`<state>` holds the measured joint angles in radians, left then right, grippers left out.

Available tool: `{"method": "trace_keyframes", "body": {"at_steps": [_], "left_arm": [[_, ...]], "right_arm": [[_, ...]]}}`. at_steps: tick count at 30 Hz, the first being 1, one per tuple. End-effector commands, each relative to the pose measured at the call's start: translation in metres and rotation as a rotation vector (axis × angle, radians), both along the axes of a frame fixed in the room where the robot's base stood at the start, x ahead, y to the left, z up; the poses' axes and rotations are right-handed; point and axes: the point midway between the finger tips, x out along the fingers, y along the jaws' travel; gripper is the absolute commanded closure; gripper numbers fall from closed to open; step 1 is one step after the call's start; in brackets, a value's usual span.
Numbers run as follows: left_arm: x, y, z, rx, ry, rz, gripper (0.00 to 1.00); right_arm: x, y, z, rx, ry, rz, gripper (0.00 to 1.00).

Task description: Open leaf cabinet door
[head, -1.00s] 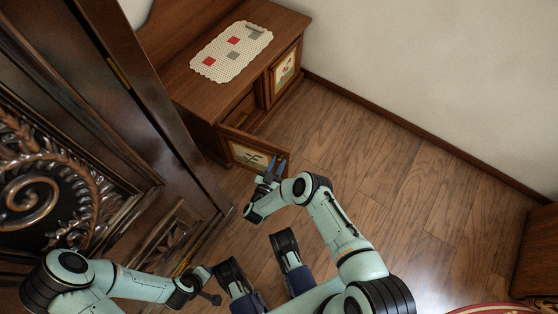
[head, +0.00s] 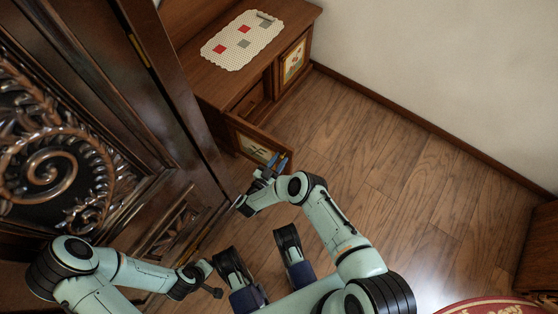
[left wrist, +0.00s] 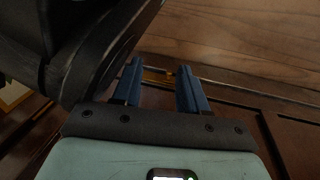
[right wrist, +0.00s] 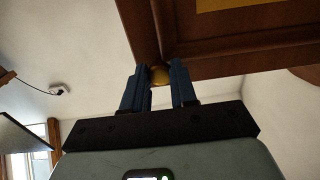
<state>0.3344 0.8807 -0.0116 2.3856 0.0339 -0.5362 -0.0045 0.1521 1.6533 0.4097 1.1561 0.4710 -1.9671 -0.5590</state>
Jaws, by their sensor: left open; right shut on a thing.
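The leaf cabinet door (head: 257,147) is the left door of a low wooden cabinet (head: 208,85); it bears a framed leaf picture and stands ajar, swung outward. My right gripper (head: 275,163) is at its outer edge. In the right wrist view, the fingers (right wrist: 158,74) are shut on the door's round brass knob (right wrist: 160,75). My left gripper (head: 208,284) is low at the left of the head view, away from the cabinet. Its fingers (left wrist: 158,75) are apart and empty in the left wrist view.
The cabinet's right door (head: 293,61) is shut. A pale mat (head: 230,58) lies on the cabinet top. A large carved dark armoire (head: 150,110) stands close at left. The wooden floor (head: 370,180) right of my right arm is clear. A red rug edge (head: 490,307) shows at bottom right.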

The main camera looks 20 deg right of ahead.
Motion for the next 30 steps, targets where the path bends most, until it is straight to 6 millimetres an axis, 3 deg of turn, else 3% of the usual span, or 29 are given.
{"method": "trace_keyframes", "body": {"at_steps": [1, 3, 14, 19, 24, 30], "left_arm": [[0.0, 0.0, 0.0, 0.0, 0.0, 0.0, 0.57], [0.0, 0.0, 0.0, 0.0, 0.0, 0.0, 0.57], [0.002, 0.0, 0.002, 0.0, -0.007, 0.0, 0.57], [0.013, -0.002, 0.013, 0.001, -0.043, -0.003, 0.57], [0.04, -0.007, 0.044, 0.005, -0.137, -0.008, 0.57], [0.024, -0.017, 0.056, -0.02, -0.098, -0.026, 0.57]], "right_arm": [[0.0, 0.0, 0.0, 0.002, 0.001, 0.001, 0.63], [0.0, 0.0, 0.0, 0.001, 0.001, 0.001, 0.48], [-0.002, 0.005, 0.0, 0.002, 0.001, 0.002, 0.48], [-0.016, 0.027, 0.001, 0.001, 0.002, 0.006, 0.48], [-0.035, 0.056, 0.004, 0.0, 0.0, 0.007, 0.48], [-0.057, 0.091, 0.002, 0.001, -0.001, 0.006, 0.48]]}}
